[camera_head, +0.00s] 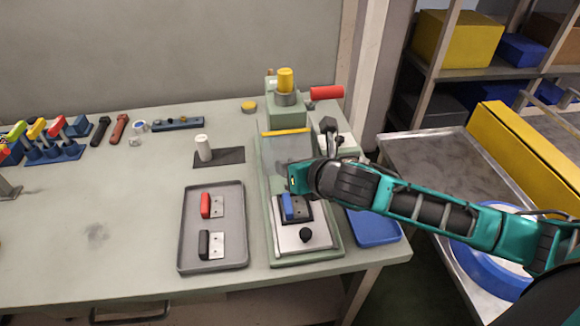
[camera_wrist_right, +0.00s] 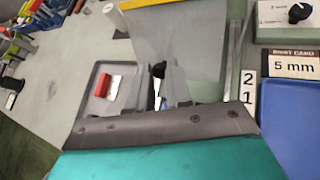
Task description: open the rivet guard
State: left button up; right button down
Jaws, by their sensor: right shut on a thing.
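The rivet guard (camera_head: 287,149) is a grey see-through panel with a yellow strip along its far edge, on the green press base. It also shows in the right wrist view (camera_wrist_right: 185,42), ahead of my fingers. My right gripper (camera_head: 298,180) is at the guard's near edge. In the wrist view its two grey fingers (camera_wrist_right: 155,82) are shut on a small black piece (camera_wrist_right: 158,70), which looks like the guard's handle. The gripper's own body hides much of this contact. I cannot tell the guard's exact tilt. My left gripper is not in view.
A blue block (camera_head: 287,206) and black knob (camera_head: 305,235) sit on the press plate near my gripper. A grey tray (camera_head: 183,240) with red and black handled parts lies left. A blue tray (camera_head: 375,228) lies right. The press head (camera_head: 285,108) has a red handle (camera_head: 326,92).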

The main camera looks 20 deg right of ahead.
jog(key=shift+s+r+g, duration=0.1)
jog(key=shift+r+g, duration=0.1)
jog(key=shift+g, duration=0.1)
jog(key=c, duration=1.3)
grip_release()
jog(key=shift+c, duration=0.2)
jog(key=v, duration=0.7)
jog(key=shift+s, duration=0.15)
jog(key=shift+r, duration=0.1)
